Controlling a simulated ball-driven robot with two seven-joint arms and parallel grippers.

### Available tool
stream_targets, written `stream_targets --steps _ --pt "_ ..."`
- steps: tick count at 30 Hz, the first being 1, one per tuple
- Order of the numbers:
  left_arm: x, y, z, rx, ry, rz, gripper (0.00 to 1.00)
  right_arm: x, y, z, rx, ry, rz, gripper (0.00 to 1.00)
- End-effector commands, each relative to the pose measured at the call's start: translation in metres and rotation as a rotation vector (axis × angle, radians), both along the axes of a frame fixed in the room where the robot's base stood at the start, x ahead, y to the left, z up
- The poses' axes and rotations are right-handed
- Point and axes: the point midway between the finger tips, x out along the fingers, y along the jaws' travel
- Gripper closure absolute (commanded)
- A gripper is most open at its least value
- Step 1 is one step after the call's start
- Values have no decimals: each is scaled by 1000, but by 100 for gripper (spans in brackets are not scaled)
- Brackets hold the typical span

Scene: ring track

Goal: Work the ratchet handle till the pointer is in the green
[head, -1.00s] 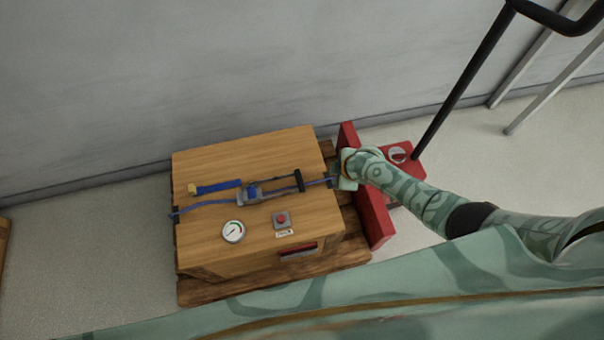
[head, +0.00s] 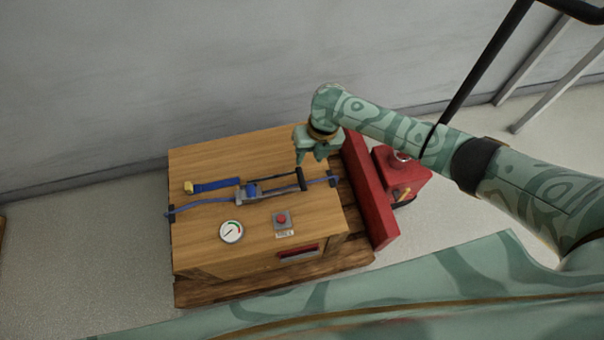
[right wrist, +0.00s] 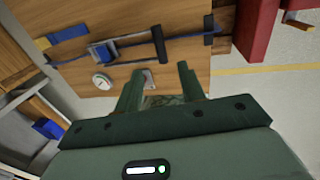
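The ratchet (head: 247,192) sits on a blue strap across the top of a wooden crate (head: 210,160). Its handle ends in a black grip (head: 301,180) on the right and lies low over the lid; the grip also shows in the right wrist view (right wrist: 159,44). The round gauge (head: 231,231) is near the crate's front, with green and red on its dial; the pointer is too small to read surely. My right gripper (head: 312,160) is above the crate's back right, just behind the grip and apart from it. Its fingers (right wrist: 158,82) are spread and empty. My left gripper is out of view.
A red button box (head: 281,219) and a red-framed slot (head: 298,252) are at the crate's front right. The crate stands on a wooden pallet (head: 230,291). A red truck (head: 372,195) with a black handle bar stands at the right. A grey wall (head: 200,70) is behind.

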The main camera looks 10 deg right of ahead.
Motion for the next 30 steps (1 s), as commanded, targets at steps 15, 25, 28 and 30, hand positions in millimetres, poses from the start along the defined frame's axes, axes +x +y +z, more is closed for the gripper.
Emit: stream_targets --steps 15,25,28,30 --pt "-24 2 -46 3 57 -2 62 -1 19 -100 0 3 -3 60" --pt "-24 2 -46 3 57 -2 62 0 20 -101 1 0 -3 60" --pt "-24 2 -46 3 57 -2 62 0 20 -101 1 0 -3 85" --pt "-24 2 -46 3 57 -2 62 0 20 -101 1 0 -3 100"
